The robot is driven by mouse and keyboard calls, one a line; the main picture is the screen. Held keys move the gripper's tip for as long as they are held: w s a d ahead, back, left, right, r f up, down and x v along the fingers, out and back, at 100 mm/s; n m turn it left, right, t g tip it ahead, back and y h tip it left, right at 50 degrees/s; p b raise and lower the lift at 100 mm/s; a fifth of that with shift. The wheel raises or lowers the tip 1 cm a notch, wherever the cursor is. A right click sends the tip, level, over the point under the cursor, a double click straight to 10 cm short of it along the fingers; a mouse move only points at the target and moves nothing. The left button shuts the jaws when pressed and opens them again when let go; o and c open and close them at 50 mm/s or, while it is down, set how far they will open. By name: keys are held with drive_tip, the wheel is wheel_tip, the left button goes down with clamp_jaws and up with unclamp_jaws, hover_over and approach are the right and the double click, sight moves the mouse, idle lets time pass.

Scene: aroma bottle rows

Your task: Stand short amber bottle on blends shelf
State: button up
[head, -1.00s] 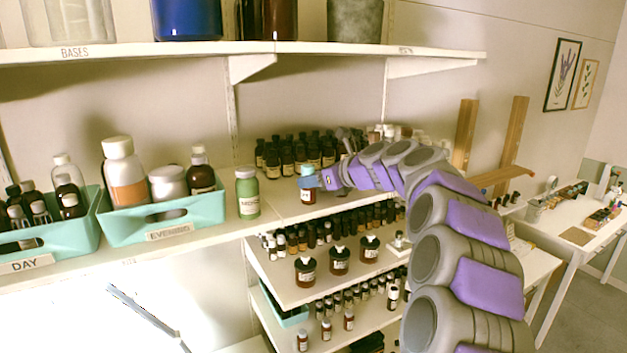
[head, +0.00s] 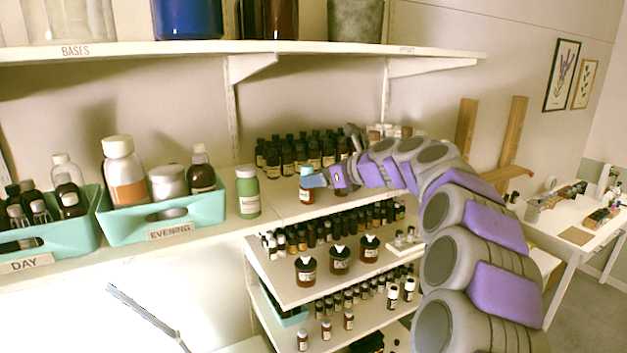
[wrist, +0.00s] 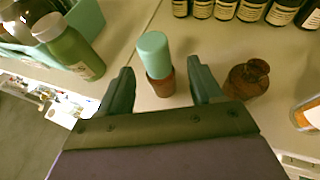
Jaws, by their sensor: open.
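A short amber bottle with a teal cap (head: 307,188) stands upright near the front edge of the white shelf, right of the green bottle. In the wrist view the amber bottle (wrist: 158,65) is between the two spread fingers, at their tips, with a gap to each side. My gripper (wrist: 165,78) is open; in the head view my gripper (head: 322,180) is at the bottle's right side. The white shelf (head: 280,207) under it has no readable "blends" label in view.
A green bottle (head: 248,193) and the teal Evening bin (head: 140,228) stand to the left. A brown stoppered bottle (wrist: 248,78) is close to the right finger. Rows of dark bottles (head: 290,155) stand behind. Lower tiers (head: 285,285) hold several bottles.

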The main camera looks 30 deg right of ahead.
drive_tip(key=v, duration=0.9)
drive_tip(key=shift+s+r, duration=0.2)
drive_tip(key=shift+s, duration=0.15)
